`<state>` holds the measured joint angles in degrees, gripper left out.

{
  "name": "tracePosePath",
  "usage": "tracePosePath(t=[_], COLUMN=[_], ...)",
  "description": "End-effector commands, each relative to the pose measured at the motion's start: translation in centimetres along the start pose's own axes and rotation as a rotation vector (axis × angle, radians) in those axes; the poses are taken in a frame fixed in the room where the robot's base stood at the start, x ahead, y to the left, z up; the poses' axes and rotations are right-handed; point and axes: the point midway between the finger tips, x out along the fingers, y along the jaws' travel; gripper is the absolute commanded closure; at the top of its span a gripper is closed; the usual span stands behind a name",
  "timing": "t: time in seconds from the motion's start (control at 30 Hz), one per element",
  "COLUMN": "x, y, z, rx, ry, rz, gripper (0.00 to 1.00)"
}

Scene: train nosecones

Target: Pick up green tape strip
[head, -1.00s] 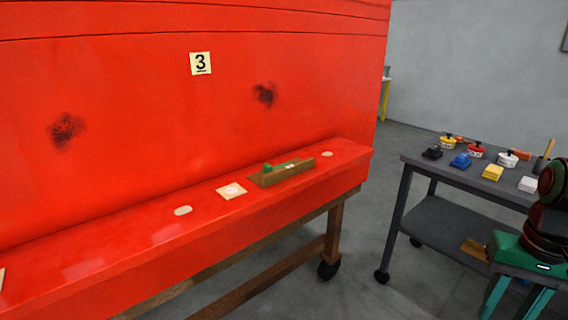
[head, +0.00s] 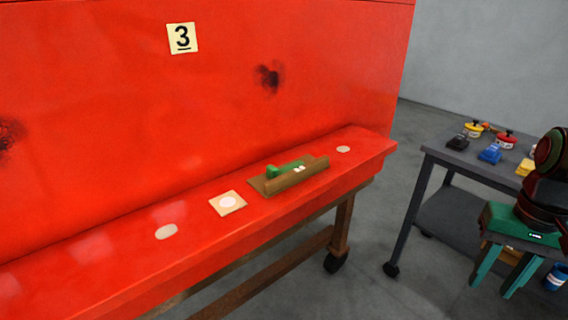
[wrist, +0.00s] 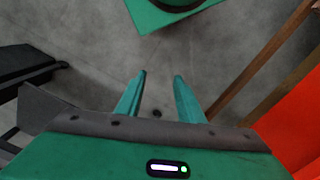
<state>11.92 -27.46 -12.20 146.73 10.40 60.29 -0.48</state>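In the head view a small green piece (head: 285,169), which looks like the green tape strip, lies in a wooden holder (head: 297,177) on the red ledge (head: 100,253). My gripper (head: 497,285) is at the lower right of the head view, well apart from the holder and in front of the grey cart. In the wrist view my gripper (wrist: 160,78) has its two teal fingers apart with only grey floor between them. The green strip is not visible in the wrist view.
A square wooden plate (head: 229,203) lies left of the holder. Pale round spots mark the ledge. A grey cart (head: 462,165) with pots and coloured blocks stands at right. Open floor (head: 375,195) lies between ledge and cart.

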Motion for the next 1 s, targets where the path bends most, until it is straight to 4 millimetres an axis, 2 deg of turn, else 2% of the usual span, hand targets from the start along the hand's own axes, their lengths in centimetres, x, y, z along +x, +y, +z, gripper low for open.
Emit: tracePosePath(t=[0.07,0.13,0.17,0.27,0.33,0.43,0.5,0.6,0.7,0.83,0.93,1.0], x=[-1.0,-2.0,-2.7,-5.5,-7.8,-11.1,-13.2,-15.9,-17.8,-19.3,-19.4,-18.7], y=[-0.4,-1.9,-3.3,-8.1,-12.7,-20.2,-25.4,-32.0,-37.0,-40.6,-41.8,-42.2], z=[-0.2,-1.7,-2.4,-5.4,-7.2,-8.4,-8.2,-6.7,-4.7,-2.7,-2.1,-2.2], rx=[-0.026,-0.084,-0.127,-0.278,-0.408,-0.599,-0.726,-0.885,-1.005,-1.097,-1.125,-1.131], ry=[0.027,0.049,0.062,0.116,0.160,0.223,0.261,0.306,0.337,0.360,0.365,0.366], rz=[-0.008,-0.009,-0.011,-0.023,-0.038,-0.070,-0.097,-0.138,-0.172,-0.202,-0.211,-0.212], gripper=[0.66,0.66,0.66,0.66,0.66,0.66,0.66,0.66,0.66,0.66,0.66,0.66])
